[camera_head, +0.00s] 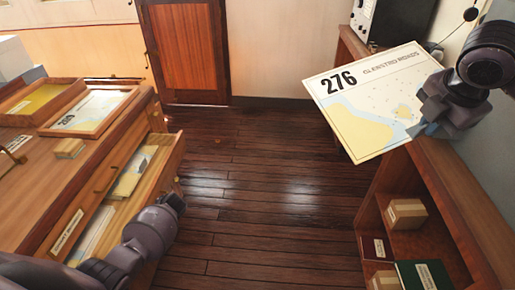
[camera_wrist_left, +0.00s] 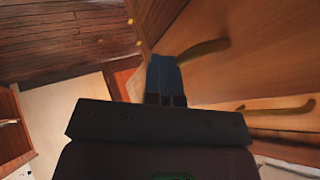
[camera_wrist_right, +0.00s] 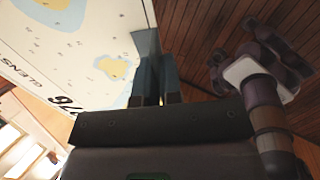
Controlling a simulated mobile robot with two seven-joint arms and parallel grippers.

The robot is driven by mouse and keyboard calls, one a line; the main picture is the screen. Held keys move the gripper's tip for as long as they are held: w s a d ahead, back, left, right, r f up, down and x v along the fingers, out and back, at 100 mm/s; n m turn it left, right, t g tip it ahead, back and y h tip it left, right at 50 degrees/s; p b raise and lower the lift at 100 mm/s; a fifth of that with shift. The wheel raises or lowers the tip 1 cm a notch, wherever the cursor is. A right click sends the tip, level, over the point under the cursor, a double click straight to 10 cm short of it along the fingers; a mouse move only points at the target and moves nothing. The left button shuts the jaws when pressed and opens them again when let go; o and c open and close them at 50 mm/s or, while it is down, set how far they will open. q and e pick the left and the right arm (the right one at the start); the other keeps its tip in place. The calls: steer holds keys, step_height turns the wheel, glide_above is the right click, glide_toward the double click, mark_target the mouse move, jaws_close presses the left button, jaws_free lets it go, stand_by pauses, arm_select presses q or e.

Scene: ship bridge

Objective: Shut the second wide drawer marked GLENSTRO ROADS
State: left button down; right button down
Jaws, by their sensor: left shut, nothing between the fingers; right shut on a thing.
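A wide wooden drawer (camera_head: 167,168) stands open from the chart cabinet on the left in the head view, with charts (camera_head: 133,172) lying inside. Its own marking is out of sight. My left gripper (camera_head: 174,203) is shut and empty just outside the drawer's front. In the left wrist view its fingers (camera_wrist_left: 165,72) are beside a wooden front with a curved handle (camera_wrist_left: 205,50); I cannot tell whether they touch. My right gripper (camera_head: 428,127) is shut on the edge of a chart (camera_head: 365,95) marked 276 GLENSTRO ROADS. The chart also shows in the right wrist view (camera_wrist_right: 75,45).
A closed drawer front with a label (camera_head: 67,233) and handle (camera_head: 108,173) is above the open drawer. Trays with charts (camera_head: 88,108) and a small box (camera_head: 69,148) are on the cabinet top. Shelves with boxes (camera_head: 406,214) stand at right. The floor (camera_head: 270,185) between is clear.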

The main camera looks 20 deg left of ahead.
arm_select(q)
steer(key=s+a, duration=0.1)
steer(key=a, duration=0.4)
steer(key=s+a+b, duration=0.1)
steer(key=a, duration=0.4)
steer(key=s+a+b, duration=0.1)
steer(key=a, duration=0.5)
steer(key=shift+s+f, duration=0.1)
steer(key=shift+s, duration=0.3)
steer(key=shift+s+a+r, duration=0.1)
steer(key=shift+a+r, duration=0.1)
steer(key=shift+a, duration=0.2)
steer(key=shift+a, duration=0.1)
steer(key=shift+b, duration=0.3)
